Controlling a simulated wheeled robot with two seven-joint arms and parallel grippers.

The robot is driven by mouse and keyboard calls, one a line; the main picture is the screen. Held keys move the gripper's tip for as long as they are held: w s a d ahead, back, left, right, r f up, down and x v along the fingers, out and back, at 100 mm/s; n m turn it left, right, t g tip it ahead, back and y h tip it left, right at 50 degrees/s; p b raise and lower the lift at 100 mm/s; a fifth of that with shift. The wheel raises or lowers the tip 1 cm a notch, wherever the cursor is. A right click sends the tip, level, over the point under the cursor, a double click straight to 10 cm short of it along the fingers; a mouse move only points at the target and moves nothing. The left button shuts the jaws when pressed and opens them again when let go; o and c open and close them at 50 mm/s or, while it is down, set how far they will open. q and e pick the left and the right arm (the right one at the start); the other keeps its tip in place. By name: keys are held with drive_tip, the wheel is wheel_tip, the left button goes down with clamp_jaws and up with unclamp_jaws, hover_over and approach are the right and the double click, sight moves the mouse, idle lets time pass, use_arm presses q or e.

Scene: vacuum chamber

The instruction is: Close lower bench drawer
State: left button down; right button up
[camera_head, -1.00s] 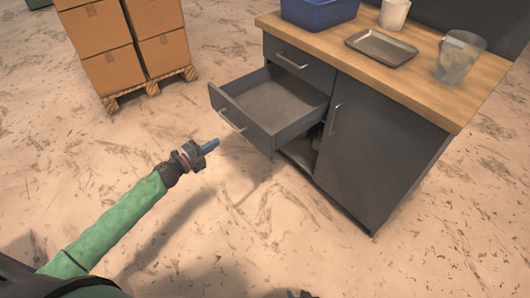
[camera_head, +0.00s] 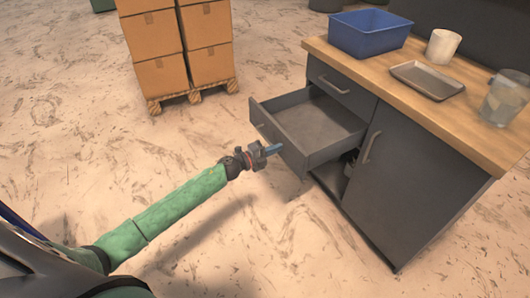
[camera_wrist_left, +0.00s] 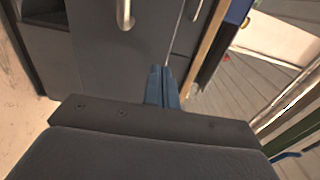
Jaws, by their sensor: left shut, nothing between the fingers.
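The lower bench drawer (camera_head: 316,124) is pulled well out of the grey bench (camera_head: 398,187) and looks empty. Its front panel faces left, toward my left arm. My left gripper (camera_head: 274,148) is shut and empty, with its blue fingertips at or close to the drawer's front panel, near its lower right part. I cannot tell whether they touch it. In the left wrist view the shut blue fingers (camera_wrist_left: 162,86) point toward grey bench panels, with a metal handle (camera_wrist_left: 125,14) ahead. My right gripper is not in view.
The upper drawer (camera_head: 342,84) is shut, and the cabinet door (camera_head: 410,180) beside the open drawer looks shut. The wooden top holds a blue bin (camera_head: 369,34), a metal tray (camera_head: 427,80) and containers. Stacked boxes (camera_head: 158,50) stand on a pallet at back left. The floor in front is clear.

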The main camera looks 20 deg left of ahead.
sight(289, 143)
use_arm(q)
drive_tip(key=shift+x, duration=1.15)
drive_tip(key=shift+w+d, duration=0.25)
drive_tip(key=shift+w, duration=0.1)
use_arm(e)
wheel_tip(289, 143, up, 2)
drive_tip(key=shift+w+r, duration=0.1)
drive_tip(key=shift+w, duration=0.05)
use_arm(q)
drive_tip(key=shift+w+d, duration=0.1)
